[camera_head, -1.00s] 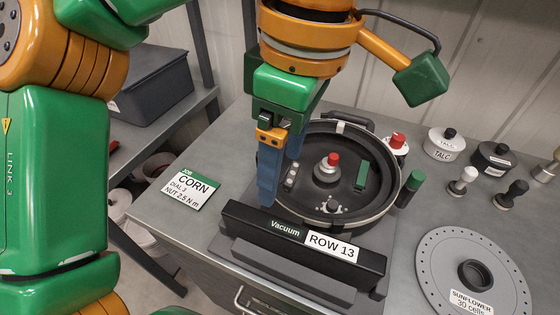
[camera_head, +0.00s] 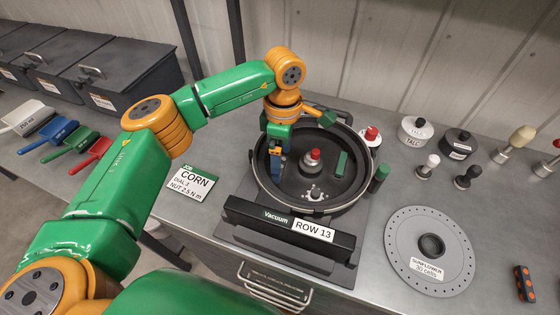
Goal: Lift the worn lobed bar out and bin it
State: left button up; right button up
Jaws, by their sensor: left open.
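The round black seed meter housing (camera_head: 339,205) lies open on the bench, with a red-capped hub (camera_head: 313,158) in its middle and a green block (camera_head: 341,164) at its right inner side. My left gripper (camera_head: 276,178) is open, its blue fingers pointing down into the left part of the housing. I cannot make out the worn lobed bar; the fingers cover the left inner side. A dark bar with orange spots (camera_head: 524,284) lies at the bench's right. I see no right gripper and no clear waste bin.
A black Vacuum ROW 13 bar (camera_head: 250,212) stands in front of the housing. A sunflower disc (camera_head: 405,245), TALC pot (camera_head: 416,131) and brushes are at right. A CORN card (camera_head: 192,182), coloured scoops (camera_head: 72,145) and dark lidded boxes (camera_head: 125,70) are left.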

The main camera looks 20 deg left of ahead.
pick_arm(q)
notch_tip(320, 180, down, 2)
jog(key=shift+f, duration=0.1)
jog(key=shift+s+f, duration=0.1)
jog(key=shift+s, duration=0.1)
jog(key=shift+f, duration=0.2)
jog(key=c, duration=1.2)
jog(key=shift+w+r+b, duration=0.15)
jog(key=shift+w+b, duration=0.05)
jog(key=shift+b, duration=0.25)
jog(key=r+b, duration=0.2)
jog(key=r, duration=0.1)
jog(key=shift+s, duration=0.2)
jog(key=s+d+r+b, duration=0.1)
jog(key=s+r, duration=0.2)
jog(key=s, duration=0.1)
jog(key=s+d+r+b, duration=0.1)
jog(key=s+r, duration=0.2)
jog(key=s, duration=0.1)
jog(key=s+d+r+b, duration=0.2)
jog(key=s+r, duration=0.2)
jog(key=s, duration=0.1)
jog(key=shift+s, duration=0.1)
jog(key=shift+r, duration=0.1)
pick_arm(e)
notch_tip(320, 180, down, 6)
jog(key=shift+r, duration=0.1)
